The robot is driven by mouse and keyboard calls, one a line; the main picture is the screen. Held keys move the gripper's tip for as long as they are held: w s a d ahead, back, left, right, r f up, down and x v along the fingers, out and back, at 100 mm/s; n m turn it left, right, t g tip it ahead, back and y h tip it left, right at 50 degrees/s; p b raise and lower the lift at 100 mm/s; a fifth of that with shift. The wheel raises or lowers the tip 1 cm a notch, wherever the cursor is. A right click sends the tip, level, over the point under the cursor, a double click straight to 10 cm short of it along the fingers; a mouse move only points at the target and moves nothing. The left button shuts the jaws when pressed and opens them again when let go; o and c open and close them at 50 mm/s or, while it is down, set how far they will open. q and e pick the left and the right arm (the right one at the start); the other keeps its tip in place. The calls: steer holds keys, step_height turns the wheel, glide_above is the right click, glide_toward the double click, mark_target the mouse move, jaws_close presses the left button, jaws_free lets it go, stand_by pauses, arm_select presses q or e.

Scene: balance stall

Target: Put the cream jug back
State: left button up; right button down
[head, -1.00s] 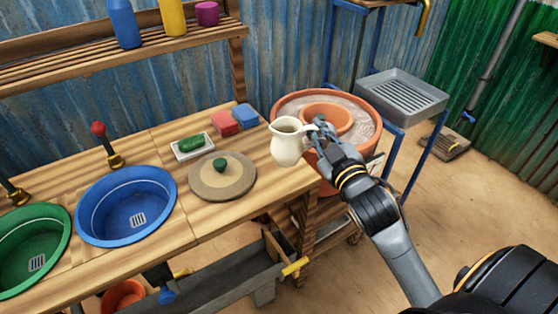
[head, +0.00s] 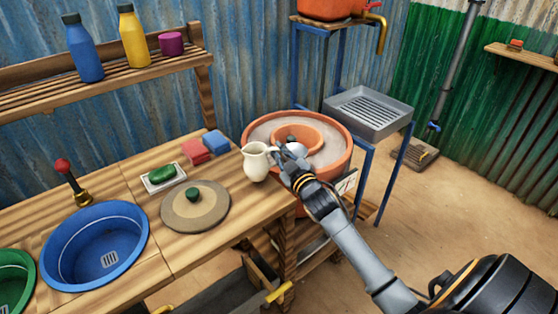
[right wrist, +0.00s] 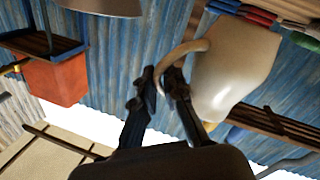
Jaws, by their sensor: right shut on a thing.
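The cream jug (head: 256,162) is upright near the right end of the wooden counter (head: 128,178) in the head view. My right gripper (head: 283,160) is shut on its handle from the right. In the right wrist view, the jug (right wrist: 232,65) shows large at the right, with its curved handle between the fingers (right wrist: 162,82). I cannot tell whether the jug's base touches the counter. My left gripper is not in view.
A terracotta basin (head: 340,165) stands just beyond the counter's right end. A round lid (head: 180,217), a soap dish (head: 150,186), and red (head: 195,152) and blue (head: 216,143) blocks are left of the jug. A shelf (head: 110,88) holds bottles at the back left.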

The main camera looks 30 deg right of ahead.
steer(key=shift+f, duration=1.35)
steer(key=c, duration=1.9)
jaws_free()
steer(key=shift+f, duration=0.2)
steer(key=o, duration=0.5)
steer(key=shift+c, duration=0.2)
steer(key=shift+s, duration=0.1)
steer(key=shift+r, duration=0.1)
steer(key=shift+s+a, duration=0.1)
steer(key=s+a, duration=0.1)
steer(key=s, duration=1)
steer(key=shift+s+a, duration=0.25)
steer(key=shift+s, duration=0.1)
